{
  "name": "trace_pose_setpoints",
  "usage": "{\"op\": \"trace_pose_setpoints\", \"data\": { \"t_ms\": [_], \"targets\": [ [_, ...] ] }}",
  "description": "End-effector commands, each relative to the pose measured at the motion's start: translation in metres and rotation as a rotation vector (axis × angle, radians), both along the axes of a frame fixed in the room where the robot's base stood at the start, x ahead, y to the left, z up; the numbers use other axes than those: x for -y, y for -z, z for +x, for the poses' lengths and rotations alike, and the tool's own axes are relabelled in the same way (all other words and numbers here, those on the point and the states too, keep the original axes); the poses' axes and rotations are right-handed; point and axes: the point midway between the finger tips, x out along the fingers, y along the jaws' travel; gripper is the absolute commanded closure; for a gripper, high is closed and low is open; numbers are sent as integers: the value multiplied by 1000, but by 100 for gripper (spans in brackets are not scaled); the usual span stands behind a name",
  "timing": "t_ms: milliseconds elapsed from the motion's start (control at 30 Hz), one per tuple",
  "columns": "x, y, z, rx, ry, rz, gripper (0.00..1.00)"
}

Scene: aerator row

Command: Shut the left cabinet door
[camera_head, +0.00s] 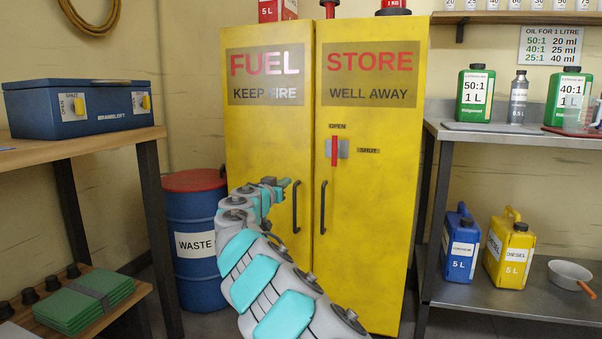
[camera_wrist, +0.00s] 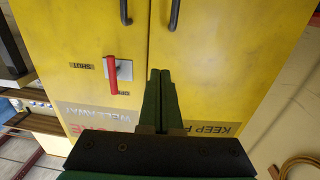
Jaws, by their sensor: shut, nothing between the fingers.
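The yellow fuel cabinet has a left door (camera_head: 265,130) marked FUEL and a right door (camera_head: 370,220) marked STORE. The left door looks flush or nearly flush with the right one; I cannot tell whether it is fully shut. Each has a black bar handle, left (camera_head: 295,207) and right (camera_head: 323,207). A red lever (camera_head: 334,151) on the right door stands upright, toward OPEN. My gripper (camera_wrist: 160,72) is shut and empty in front of the left door, close to the seam; contact is unclear. The wrist view is upside down, with the left door (camera_wrist: 220,60) on its right.
A blue waste drum (camera_head: 196,225) with a red lid stands left of the cabinet. A wooden bench (camera_head: 75,148) with a blue box (camera_head: 80,105) is further left. A metal shelf unit (camera_head: 500,137) with bottles and cans stands right. My arm hides the lower left door.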

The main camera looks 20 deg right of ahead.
Motion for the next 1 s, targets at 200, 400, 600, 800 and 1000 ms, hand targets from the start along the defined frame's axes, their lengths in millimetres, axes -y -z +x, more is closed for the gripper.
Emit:
{"op": "trace_pose_setpoints", "data": {
  "t_ms": [200, 400, 600, 800, 1000],
  "targets": [
    [12, 2, 14, -1, 2, 2, 100],
    [21, 1, 26, -2, 0, 3, 100],
    [30, 1, 38, -2, -1, 3, 100],
    [39, 0, 49, -1, -2, 2, 100],
    [49, -1, 62, 0, -3, 2, 100]
  ]
}}
